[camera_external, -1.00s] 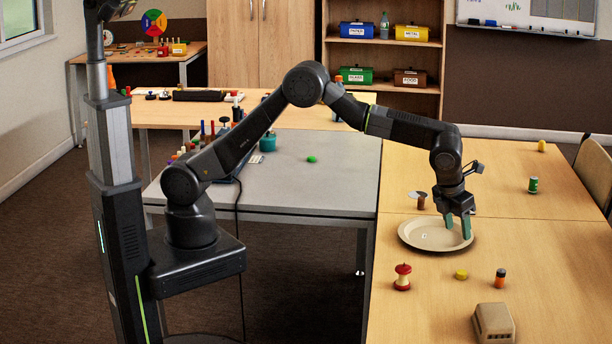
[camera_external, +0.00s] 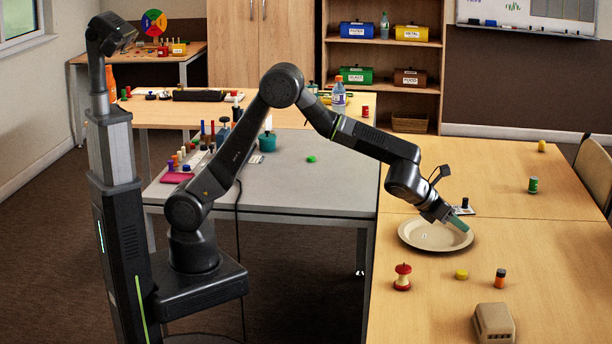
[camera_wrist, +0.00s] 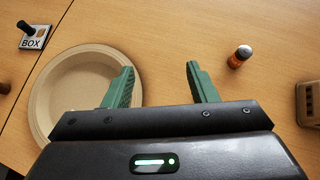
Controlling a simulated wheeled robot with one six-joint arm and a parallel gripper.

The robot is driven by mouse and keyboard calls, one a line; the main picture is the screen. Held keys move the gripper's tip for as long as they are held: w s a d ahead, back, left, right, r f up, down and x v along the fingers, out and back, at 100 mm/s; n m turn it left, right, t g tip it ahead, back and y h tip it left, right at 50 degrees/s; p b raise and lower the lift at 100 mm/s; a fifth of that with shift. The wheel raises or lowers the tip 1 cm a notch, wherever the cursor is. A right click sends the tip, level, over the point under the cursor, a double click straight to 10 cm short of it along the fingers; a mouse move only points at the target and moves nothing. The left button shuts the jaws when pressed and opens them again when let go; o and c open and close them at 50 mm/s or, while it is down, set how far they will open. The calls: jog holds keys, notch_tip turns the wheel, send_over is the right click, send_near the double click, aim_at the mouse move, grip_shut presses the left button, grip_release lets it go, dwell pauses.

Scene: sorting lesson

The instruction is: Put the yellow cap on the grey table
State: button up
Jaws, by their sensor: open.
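The yellow cap (camera_external: 461,274) lies flat on the wooden table, in front of the plate and between an apple core and a battery. I do not see it in the wrist view; my gripper's body may hide it. The grey table (camera_external: 320,190) stands left of the wooden table, with a green cap (camera_external: 311,159) on it. My gripper (camera_external: 461,223) is tilted over the right part of the plate, behind the cap and apart from it.
A beige plate (camera_external: 420,244) lies on the wooden table (camera_external: 560,250). The apple core (camera_external: 402,278), the battery (camera_external: 500,278) and a beige block-like object (camera_external: 493,322) surround the cap. A green can (camera_external: 533,185) stands farther back. The grey table's front middle is clear.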

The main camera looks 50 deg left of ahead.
jog(key=s+a+f+m+h+b, duration=0.1)
jog(key=s+m+h+b, duration=0.1)
jog(key=s+a+f+m+h+b, duration=0.2)
jog(key=shift+f, duration=0.2)
jog(key=s+m+g+h+b, duration=0.1)
jog(key=s, duration=0.1)
jog(key=s+a+f+m+g+h+b, duration=0.1)
jog(key=s, duration=0.1)
jog(key=s+a+f+m+g+h, duration=0.1)
jog(key=s, duration=0.1)
jog(key=shift+s+a+f+m+b, duration=0.1)
jog(key=shift+s+a+m+b, duration=0.05)
jog(key=shift+s+m+b, duration=0.2)
jog(key=shift+f, duration=0.1)
send_near(460, 272)
jog(key=x, duration=0.3)
jog(key=shift+s+d, duration=0.1)
jog(key=shift+d, duration=0.1)
jog(key=shift+w+p+x, duration=0.25)
jog(key=shift+p+x, duration=0.3)
jog(key=shift+x, duration=2.1)
jog(key=shift+a, duration=0.15)
jog(key=c, duration=1.1)
